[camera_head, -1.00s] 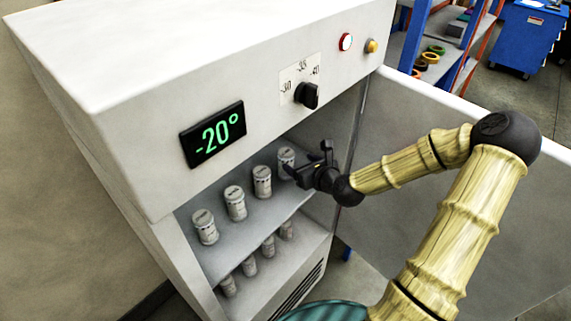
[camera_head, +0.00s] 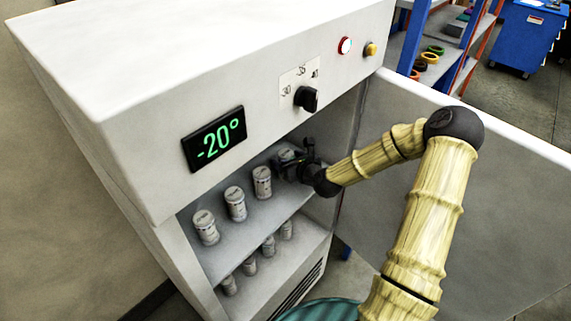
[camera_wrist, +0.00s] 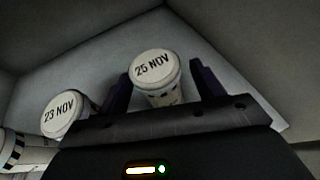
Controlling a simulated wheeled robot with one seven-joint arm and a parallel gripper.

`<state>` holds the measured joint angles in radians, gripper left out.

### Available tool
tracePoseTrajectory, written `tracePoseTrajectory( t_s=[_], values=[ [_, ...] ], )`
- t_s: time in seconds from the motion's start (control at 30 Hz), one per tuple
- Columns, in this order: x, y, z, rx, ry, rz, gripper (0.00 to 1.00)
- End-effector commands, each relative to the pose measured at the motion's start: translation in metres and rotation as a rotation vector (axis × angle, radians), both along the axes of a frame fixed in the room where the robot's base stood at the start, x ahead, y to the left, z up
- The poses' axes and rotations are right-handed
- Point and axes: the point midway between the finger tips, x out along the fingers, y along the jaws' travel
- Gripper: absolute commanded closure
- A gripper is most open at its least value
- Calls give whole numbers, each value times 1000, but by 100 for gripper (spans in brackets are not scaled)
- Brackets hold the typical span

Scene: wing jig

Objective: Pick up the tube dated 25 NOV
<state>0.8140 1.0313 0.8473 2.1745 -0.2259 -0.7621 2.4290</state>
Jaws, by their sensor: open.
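The tube dated 25 NOV (camera_wrist: 155,78) is white with a printed lid and stands between the two fingers of my gripper (camera_wrist: 162,85) in the wrist view. The fingers are apart, one on each side of it, and I cannot tell whether either touches it. In the head view my gripper (camera_head: 290,165) is at the right end of the freezer's upper shelf, around the rightmost tube (camera_head: 286,155), which it partly hides. The tube dated 23 NOV (camera_wrist: 62,112) stands just left of my gripper in the wrist view.
More white tubes stand on the upper shelf (camera_head: 235,240), to the left, including one (camera_head: 262,182) close to my gripper. Several tubes (camera_head: 249,265) stand on the lower shelf. The open freezer door (camera_head: 440,190) is on the right. The display (camera_head: 214,138) reads -20°.

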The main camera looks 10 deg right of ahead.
Motion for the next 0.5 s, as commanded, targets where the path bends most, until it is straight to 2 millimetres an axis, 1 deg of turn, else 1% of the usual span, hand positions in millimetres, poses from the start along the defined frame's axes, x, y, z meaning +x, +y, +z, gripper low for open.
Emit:
tracePoseTrajectory(
  t_s=[0.03, 0.1, 0.23, 0.5],
  values=[
    [6, 5, -2, 0, 1, 3, 33],
    [14, 8, -7, 0, 0, 2, 33],
    [26, 11, -13, -1, 0, 1, 33],
    [28, 9, -15, -1, 0, -2, 33]
  ],
)
